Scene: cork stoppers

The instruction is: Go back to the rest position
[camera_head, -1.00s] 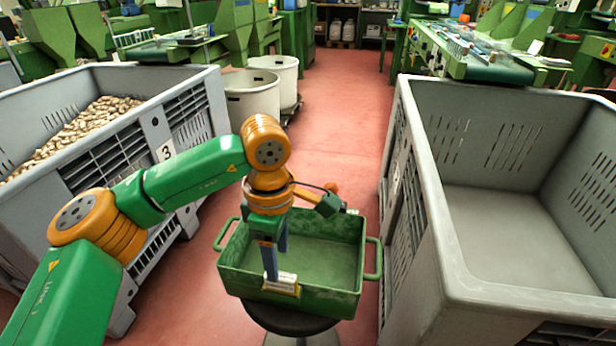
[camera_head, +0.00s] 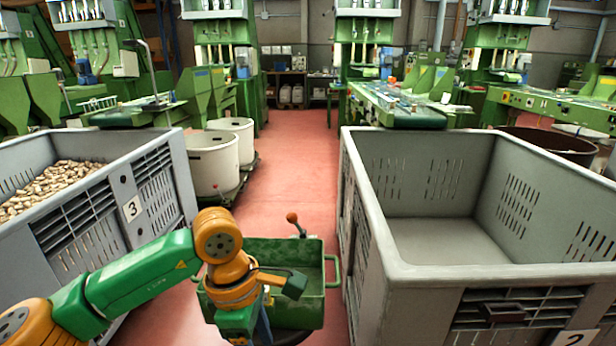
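My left arm comes in from the lower left and bends down over the near side of a green tray (camera_head: 306,316). Only the upper part of my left gripper (camera_head: 262,328) shows, at the bottom edge; its fingertips are cut off, so its opening cannot be seen. The part of the tray that shows behind the arm looks empty. My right arm and gripper are out of view.
A grey crate marked 3 (camera_head: 132,209), holding corks (camera_head: 55,184), stands left. A grey crate marked 2 (camera_head: 402,273) stands right and looks empty. White bins (camera_head: 212,163) stand behind. The red floor (camera_head: 293,150) between the crates is clear farther back.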

